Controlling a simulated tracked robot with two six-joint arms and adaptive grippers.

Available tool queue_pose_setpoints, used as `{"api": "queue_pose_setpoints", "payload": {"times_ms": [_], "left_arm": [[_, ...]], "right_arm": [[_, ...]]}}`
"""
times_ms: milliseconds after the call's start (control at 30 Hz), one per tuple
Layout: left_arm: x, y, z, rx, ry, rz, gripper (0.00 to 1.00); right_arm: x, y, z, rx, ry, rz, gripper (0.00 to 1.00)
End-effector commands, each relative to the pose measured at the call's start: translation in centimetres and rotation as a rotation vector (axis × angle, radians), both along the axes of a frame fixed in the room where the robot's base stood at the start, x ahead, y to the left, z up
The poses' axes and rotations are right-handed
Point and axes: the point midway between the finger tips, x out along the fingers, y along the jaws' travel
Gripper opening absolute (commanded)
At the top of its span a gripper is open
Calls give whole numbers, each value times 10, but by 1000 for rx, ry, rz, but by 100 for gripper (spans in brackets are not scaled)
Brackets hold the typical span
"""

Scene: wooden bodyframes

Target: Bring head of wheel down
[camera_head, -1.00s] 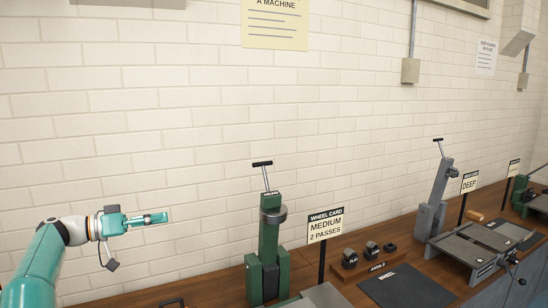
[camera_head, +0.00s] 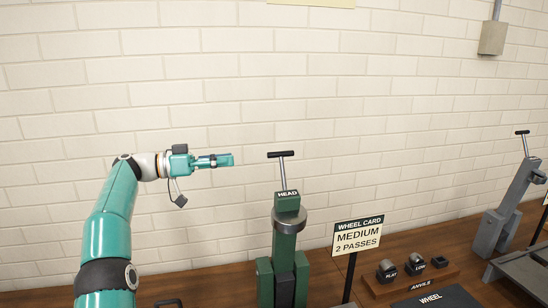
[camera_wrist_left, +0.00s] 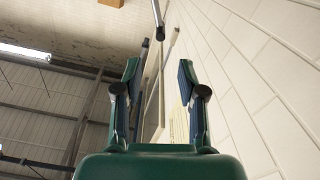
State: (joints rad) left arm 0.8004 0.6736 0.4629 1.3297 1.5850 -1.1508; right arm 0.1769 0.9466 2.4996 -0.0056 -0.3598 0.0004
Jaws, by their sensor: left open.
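The green wheel machine (camera_head: 285,245) stands on the wooden bench, with a block marked HEAD (camera_head: 287,201) on top. A thin rod rises from the head to a black T-handle (camera_head: 280,155), tilted slightly. My left gripper (camera_head: 229,160) is left of the T-handle at about its height, pointing right and apart from it. In the left wrist view my left gripper (camera_wrist_left: 158,66) has its two fingers spread with nothing between them. A thin rod with a dark end (camera_wrist_left: 158,31) shows beyond the fingertips, probably the handle. My right gripper is not in view.
A wheel card sign (camera_head: 358,237) reading MEDIUM, 2 PASSES stands right of the machine. An anvil rack (camera_head: 412,281) sits beside it. A grey machine (camera_head: 510,215) is farther right. The white brick wall (camera_head: 400,110) is behind. The air around the handle looks clear.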

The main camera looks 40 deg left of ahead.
Motion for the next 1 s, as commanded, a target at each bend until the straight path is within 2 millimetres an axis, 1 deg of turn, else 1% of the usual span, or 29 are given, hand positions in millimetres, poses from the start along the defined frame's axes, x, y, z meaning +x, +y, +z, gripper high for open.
{"api": "queue_pose_setpoints", "payload": {"times_ms": [33,200,400,500,700,1000], "left_arm": [[8,-8,0,-1,2,-2,40],[35,-32,1,-3,3,-1,40],[66,-57,2,-3,4,2,40],[78,-66,1,-4,4,3,40],[92,-77,-1,-2,5,5,40],[94,-79,-2,-3,5,7,40]], "right_arm": [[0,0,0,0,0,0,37],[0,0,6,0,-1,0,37],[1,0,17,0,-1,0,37],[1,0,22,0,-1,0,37],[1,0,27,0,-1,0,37],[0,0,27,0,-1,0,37]]}}
